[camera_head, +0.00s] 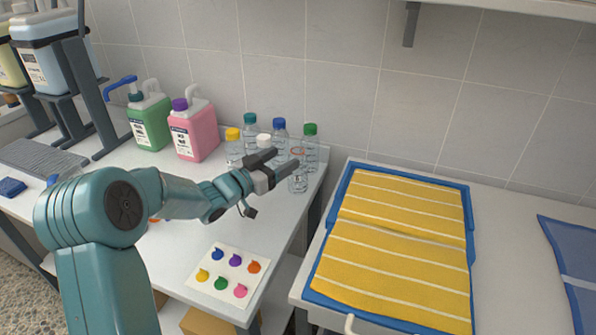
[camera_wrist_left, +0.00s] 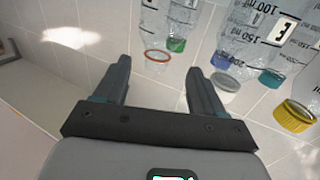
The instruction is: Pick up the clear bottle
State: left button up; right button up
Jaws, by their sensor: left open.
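Several clear bottles with differently coloured caps stand close together at the back right corner of the white counter. The front right one, a clear bottle (camera_head: 298,182) with a reddish-orange ring at its top, has no coloured cap that I can see. My left gripper (camera_head: 287,158) is open and empty, reaching in from the left near this bottle's upper part and partly overlapping it. In the left wrist view, which is upside down, the ringed bottle top (camera_wrist_left: 157,57) shows between and beyond the two open fingers. My right gripper is not in view.
Neighbouring bottles have green (camera_head: 310,129), blue (camera_head: 279,124), white (camera_head: 264,140), teal (camera_head: 250,118) and yellow (camera_head: 233,133) caps. Pink (camera_head: 196,132) and green (camera_head: 150,124) jugs stand left. A card of coloured pieces (camera_head: 240,257) lies in front. A blue tray (camera_head: 465,232) holds yellow towels at right.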

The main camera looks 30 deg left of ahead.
aim_at(293, 153)
pick_arm(q)
jog(key=w, duration=0.3)
jog(key=w+d, duration=0.1)
jog(key=w, duration=0.2)
jog(key=shift+w+d, duration=0.1)
jog(key=shift+d, duration=0.05)
grip_shut()
